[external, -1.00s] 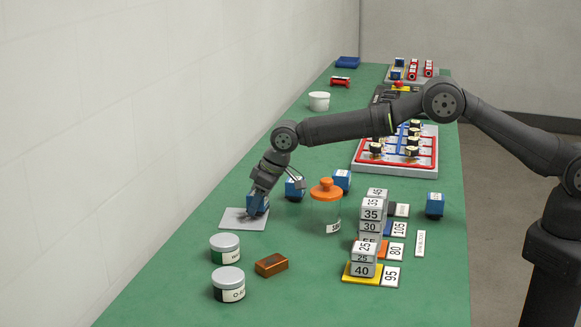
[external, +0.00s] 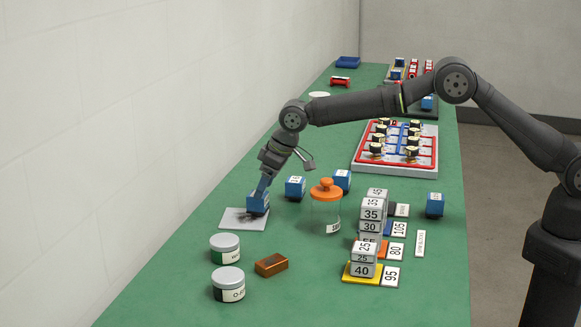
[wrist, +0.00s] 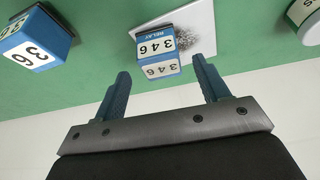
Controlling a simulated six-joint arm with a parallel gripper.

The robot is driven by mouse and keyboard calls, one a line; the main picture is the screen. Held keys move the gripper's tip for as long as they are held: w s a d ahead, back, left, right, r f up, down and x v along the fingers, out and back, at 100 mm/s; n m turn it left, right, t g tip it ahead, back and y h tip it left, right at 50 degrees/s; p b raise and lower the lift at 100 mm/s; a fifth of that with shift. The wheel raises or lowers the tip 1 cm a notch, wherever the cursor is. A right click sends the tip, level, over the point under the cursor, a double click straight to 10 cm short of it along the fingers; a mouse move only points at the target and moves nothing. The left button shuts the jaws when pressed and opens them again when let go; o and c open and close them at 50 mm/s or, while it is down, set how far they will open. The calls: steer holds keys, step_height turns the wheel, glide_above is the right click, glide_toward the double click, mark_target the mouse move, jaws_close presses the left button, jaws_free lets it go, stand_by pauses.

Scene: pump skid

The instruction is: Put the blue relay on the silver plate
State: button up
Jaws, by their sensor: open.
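A blue relay (external: 257,202) stands on the silver plate (external: 237,220), at the plate's right part. In the wrist view the relay (wrist: 157,52), labelled RELAY 346, stands on the plate (wrist: 196,16). My gripper (external: 263,183) is just above the relay in the external view. In the wrist view my gripper (wrist: 163,80) has its two fingers spread apart, with the relay ahead of the gap and clear of both fingers. A dark speckled patch shows on the plate beside the relay.
Other blue relays (external: 295,187) stand right of the plate; one marked 36 (wrist: 38,42) shows in the wrist view. An orange-lidded jar (external: 326,212), two grey-lidded tins (external: 225,247), a copper block (external: 271,264) and stacked numbered blocks (external: 372,222) stand nearby. Green table is bare left of the plate.

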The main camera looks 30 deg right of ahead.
mark_target(258, 204)
steer(key=v, duration=0.6)
steer(key=x, duration=1.1)
steer(key=shift+f, duration=0.4)
steer(key=shift+w+a, duration=0.1)
steer(key=shift+a, duration=0.05)
steer(key=shift+r, duration=1.15)
steer(key=shift+f, duration=0.1)
